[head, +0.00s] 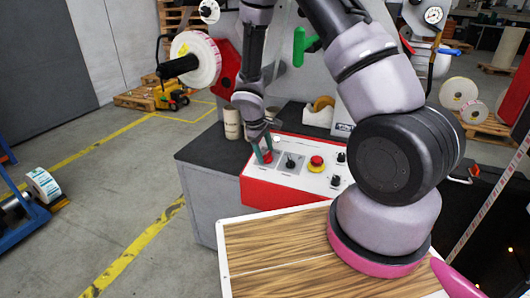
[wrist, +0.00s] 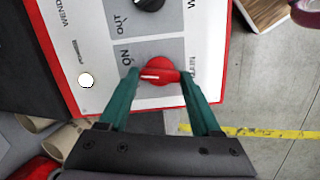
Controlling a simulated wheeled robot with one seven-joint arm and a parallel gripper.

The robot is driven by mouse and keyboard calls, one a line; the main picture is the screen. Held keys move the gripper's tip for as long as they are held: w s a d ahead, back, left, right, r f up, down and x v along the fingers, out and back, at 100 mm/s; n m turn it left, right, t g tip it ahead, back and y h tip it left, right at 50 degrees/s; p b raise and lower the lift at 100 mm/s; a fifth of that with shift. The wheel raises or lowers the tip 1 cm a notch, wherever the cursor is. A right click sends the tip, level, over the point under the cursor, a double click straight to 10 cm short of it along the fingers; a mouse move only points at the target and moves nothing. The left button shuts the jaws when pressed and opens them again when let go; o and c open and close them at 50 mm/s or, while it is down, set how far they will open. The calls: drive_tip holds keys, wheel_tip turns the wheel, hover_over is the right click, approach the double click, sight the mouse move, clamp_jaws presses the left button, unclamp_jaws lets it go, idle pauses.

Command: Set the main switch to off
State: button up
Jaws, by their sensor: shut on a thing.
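The main switch (wrist: 160,88) is a red rotary knob on a grey plate of the control panel (head: 256,190). In the wrist view its handle lies nearly crosswise between the fingers, with a white mark on its left part, towards the printed "ON" label (wrist: 126,57). No "OFF" label can be read. My gripper (wrist: 158,80) has its two green fingers closed on the knob from both sides. In the head view my gripper (head: 263,153) reaches down to the panel's left end, and its fingers partly cover the red knob.
A black selector knob (head: 290,162) sits just right of the switch, followed by a red emergency-stop button (head: 316,163) on yellow. A wooden-topped table (head: 270,250) stands in front. Cardboard cores (head: 232,123) stand behind the panel.

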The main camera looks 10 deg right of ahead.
drive_tip(key=n, duration=0.4)
drive_tip(key=shift+n, duration=0.3)
drive_tip(key=shift+s+n+t+h, duration=0.1)
drive_tip(key=shift+n+t+h, duration=0.25)
drive_tip(key=shift+n, duration=1.65)
drive_tip(key=o, duration=1.4)
drive_tip(key=v, duration=1)
drive_tip(key=shift+s+r, duration=0.2)
drive_tip(key=shift+r, duration=0.15)
